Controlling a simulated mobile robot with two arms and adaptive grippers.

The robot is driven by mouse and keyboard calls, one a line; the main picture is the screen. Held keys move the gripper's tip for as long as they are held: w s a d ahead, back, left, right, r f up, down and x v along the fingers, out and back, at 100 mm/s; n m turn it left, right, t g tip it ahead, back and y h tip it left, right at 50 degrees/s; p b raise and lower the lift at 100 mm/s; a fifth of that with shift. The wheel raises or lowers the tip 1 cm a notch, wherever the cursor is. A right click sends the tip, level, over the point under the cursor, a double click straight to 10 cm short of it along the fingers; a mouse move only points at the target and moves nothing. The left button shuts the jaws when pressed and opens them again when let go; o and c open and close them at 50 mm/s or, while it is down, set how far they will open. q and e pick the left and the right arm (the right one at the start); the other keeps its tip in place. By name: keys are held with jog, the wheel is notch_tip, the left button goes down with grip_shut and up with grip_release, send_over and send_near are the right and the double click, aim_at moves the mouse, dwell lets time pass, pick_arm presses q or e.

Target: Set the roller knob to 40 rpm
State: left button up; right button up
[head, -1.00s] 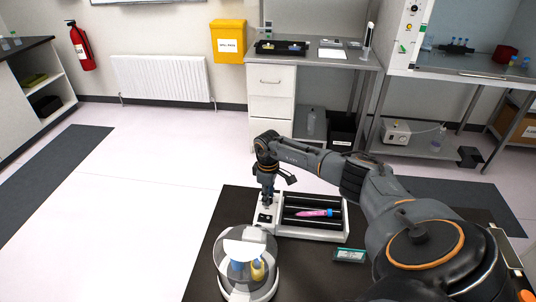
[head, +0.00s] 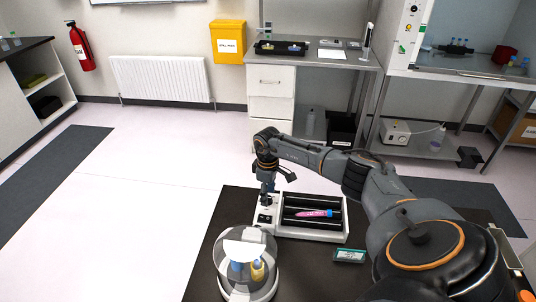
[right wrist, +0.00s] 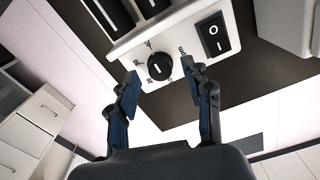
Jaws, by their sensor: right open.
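The roller device (head: 312,237) is a white unit with black rollers on the dark bench, and a pink tube with a blue cap (head: 314,213) lies on the rollers. Its control end is at the left, under my right gripper (head: 266,198). In the right wrist view the round black roller knob (right wrist: 160,66) shows on the white panel, with small dial marks around it that are too small to read. My right gripper (right wrist: 165,88) is open, its fingers on either side of the knob and apart from it. A black rocker switch (right wrist: 213,35) sits beside the knob. My left gripper is not seen.
A round centrifuge-like unit (head: 247,285) with a clear lid stands on the bench at the front left of the roller. A small teal-labelled box (head: 349,256) lies in front of the roller. The bench's front middle is clear.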

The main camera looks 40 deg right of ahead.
notch_tip(320, 180, up, 11)
dwell(0.3)
dwell(0.5)
